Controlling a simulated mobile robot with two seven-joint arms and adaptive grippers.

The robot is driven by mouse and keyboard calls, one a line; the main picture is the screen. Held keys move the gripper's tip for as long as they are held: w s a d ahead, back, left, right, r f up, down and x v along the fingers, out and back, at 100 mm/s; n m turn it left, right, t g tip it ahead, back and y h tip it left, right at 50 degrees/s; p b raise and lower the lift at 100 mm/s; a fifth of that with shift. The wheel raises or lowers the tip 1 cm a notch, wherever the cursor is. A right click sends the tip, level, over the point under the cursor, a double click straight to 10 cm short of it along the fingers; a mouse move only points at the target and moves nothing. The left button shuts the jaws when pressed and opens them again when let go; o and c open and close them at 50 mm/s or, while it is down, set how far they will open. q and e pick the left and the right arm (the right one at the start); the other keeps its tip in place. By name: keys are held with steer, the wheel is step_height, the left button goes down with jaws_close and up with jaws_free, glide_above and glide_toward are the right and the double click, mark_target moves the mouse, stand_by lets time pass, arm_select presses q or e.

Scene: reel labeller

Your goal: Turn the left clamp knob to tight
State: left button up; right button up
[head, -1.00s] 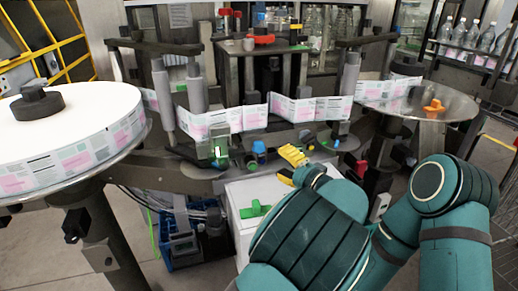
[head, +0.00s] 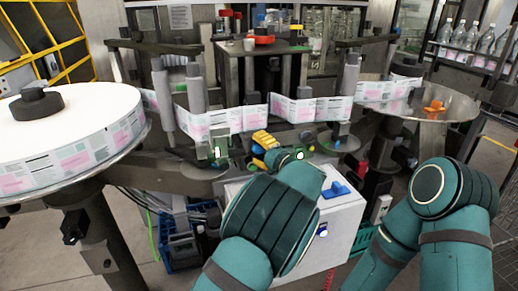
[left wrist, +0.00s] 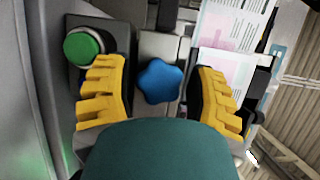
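The left clamp knob is a blue, lobed star knob (left wrist: 160,81) in the middle of the left wrist view, set on a grey metal part. My left gripper (left wrist: 158,95) has its yellow fingers apart, one on each side of the knob, with a narrow gap visible on both sides. In the head view, my left gripper (head: 264,140) is at the labeller's lower front, below the label strip, and largely covers the knob there. My right gripper is out of view; only my right arm shows at the right.
A green button (left wrist: 84,46) sits beside the left finger. The printed label strip (head: 222,122) runs just behind and above the gripper. A large label reel (head: 80,125) stands left, and a steel disc (head: 450,108) right. A white cabinet (head: 343,215) stands below.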

arm_select(q)
steer(key=c, duration=0.9)
steer(key=shift+m, duration=0.3)
steer(key=shift+m+t+y, duration=0.3)
steer(key=shift+m+t, duration=0.3)
steer(key=shift+m, duration=0.6)
steer(key=shift+m+t, duration=0.7)
steer(key=shift+m, duration=1.4)
steer(key=shift+r, duration=0.1)
steer(key=o, duration=0.9)
